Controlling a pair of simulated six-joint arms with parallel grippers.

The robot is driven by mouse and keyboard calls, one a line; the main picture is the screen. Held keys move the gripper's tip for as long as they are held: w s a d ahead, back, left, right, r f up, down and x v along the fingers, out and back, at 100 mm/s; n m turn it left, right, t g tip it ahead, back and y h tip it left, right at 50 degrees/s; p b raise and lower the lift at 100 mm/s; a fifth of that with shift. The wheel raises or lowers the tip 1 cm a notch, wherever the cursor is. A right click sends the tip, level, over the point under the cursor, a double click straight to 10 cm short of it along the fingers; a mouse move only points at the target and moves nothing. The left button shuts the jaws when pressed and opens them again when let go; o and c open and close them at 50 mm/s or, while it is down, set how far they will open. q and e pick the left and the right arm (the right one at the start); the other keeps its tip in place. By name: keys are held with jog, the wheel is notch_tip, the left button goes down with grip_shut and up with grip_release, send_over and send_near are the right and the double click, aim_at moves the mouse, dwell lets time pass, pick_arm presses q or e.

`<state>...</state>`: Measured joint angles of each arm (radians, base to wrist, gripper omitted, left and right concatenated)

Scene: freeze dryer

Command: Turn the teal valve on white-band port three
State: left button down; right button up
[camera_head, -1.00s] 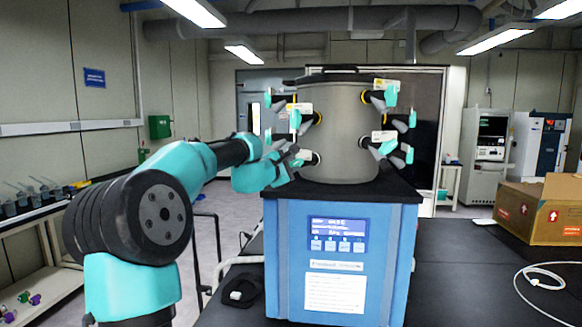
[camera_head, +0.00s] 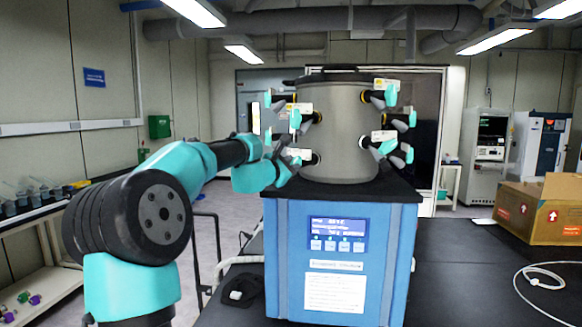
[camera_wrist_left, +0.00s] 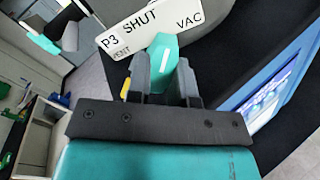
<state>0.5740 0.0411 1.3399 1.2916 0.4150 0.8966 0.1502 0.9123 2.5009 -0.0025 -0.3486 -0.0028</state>
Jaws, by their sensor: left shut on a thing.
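The grey drum (camera_head: 340,130) of the freeze dryer carries several ports with teal valves. In the left wrist view a white label (camera_wrist_left: 135,28) reads P3, SHUT, VAC and VENT. Just below it is a teal valve handle (camera_wrist_left: 165,50) with a white stripe. My left gripper (camera_wrist_left: 163,78) is shut on this handle, one dark finger on each side. In the head view my left gripper (camera_head: 286,160) is at the drum's lower left port (camera_head: 313,158), and its own wrist partly hides the handle there. My right gripper is not in view.
The drum stands on a blue cabinet (camera_head: 390,260) with a lit display (camera_head: 338,235). Other valves, such as the upper left one (camera_head: 295,118), sit close above my gripper. A cardboard box (camera_head: 545,210) and a white cable (camera_head: 540,275) are on the black bench at right.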

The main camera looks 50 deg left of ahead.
pick_arm(q)
jog(key=n, duration=0.4)
jog(key=shift+d+n, duration=0.1)
jog(key=shift+n, duration=0.2)
jog(key=n, duration=0.5)
jog(key=shift+d, duration=0.1)
jog(key=n, duration=0.5)
jog(key=shift+d, duration=0.1)
jog(key=n, duration=0.4)
jog(key=shift+n, duration=0.4)
jog(key=c, duration=1)
grip_release()
jog(key=shift+r, duration=0.1)
jog(key=shift+s, duration=0.1)
